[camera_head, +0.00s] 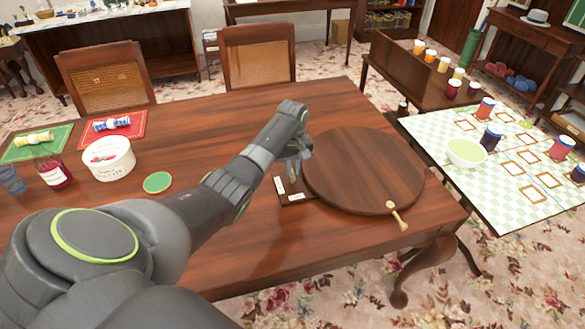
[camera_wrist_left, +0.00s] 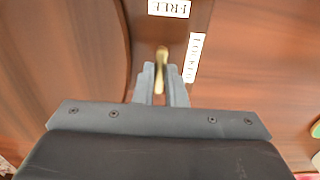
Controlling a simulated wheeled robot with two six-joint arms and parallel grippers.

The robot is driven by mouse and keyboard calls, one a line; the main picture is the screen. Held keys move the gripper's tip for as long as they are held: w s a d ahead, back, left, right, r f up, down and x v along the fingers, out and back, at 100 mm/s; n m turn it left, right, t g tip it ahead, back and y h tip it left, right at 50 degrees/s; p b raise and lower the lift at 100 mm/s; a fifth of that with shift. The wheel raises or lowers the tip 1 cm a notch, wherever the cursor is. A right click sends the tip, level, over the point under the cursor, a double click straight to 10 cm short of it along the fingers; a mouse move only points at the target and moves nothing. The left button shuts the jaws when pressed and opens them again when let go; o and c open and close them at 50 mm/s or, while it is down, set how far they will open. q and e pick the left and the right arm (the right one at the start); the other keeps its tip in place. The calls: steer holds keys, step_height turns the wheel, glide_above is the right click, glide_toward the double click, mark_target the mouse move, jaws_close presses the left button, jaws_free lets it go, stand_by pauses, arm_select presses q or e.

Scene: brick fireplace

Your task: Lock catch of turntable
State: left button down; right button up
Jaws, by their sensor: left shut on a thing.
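The round wooden turntable (camera_head: 365,165) lies on the brown table, with a pale knobbed handle (camera_head: 397,215) at its near right edge. It also shows in the left wrist view (camera_wrist_left: 60,60) at the left. A dark base plate beside its left edge carries two white labels, one reading like FREE (camera_wrist_left: 170,8) and the other like LOCKED (camera_wrist_left: 193,58). My left gripper (camera_head: 300,165) reaches down at the turntable's left edge. In the left wrist view its fingers (camera_wrist_left: 160,88) are shut on the small brass catch (camera_wrist_left: 162,55), whose end shows beside the LOCKED label. The catch's pivot is hidden. My right gripper is out of view.
A white tub (camera_head: 108,158), a green coaster (camera_head: 157,182), a red jar and mats with wrapped rolls stand at the table's left. A side table (camera_head: 480,185) at the right holds a bowl (camera_head: 466,152) and several jars. The table's front middle is clear.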

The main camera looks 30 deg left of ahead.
arm_select(q)
steer(key=shift+r+m+p, duration=0.2)
steer(key=shift+m+p, duration=0.4)
steer(key=shift+p, duration=0.05)
steer(key=shift+m+p, duration=0.95)
steer(key=shift+m, duration=0.25)
steer(key=m+p, duration=0.2)
steer(key=m, duration=0.2)
steer(key=m+p, duration=0.1)
steer(key=m, duration=0.9)
steer(key=shift+w+f+p, duration=0.1)
steer(key=shift+p, duration=0.25)
steer(key=c, duration=1.5)
jaws_free()
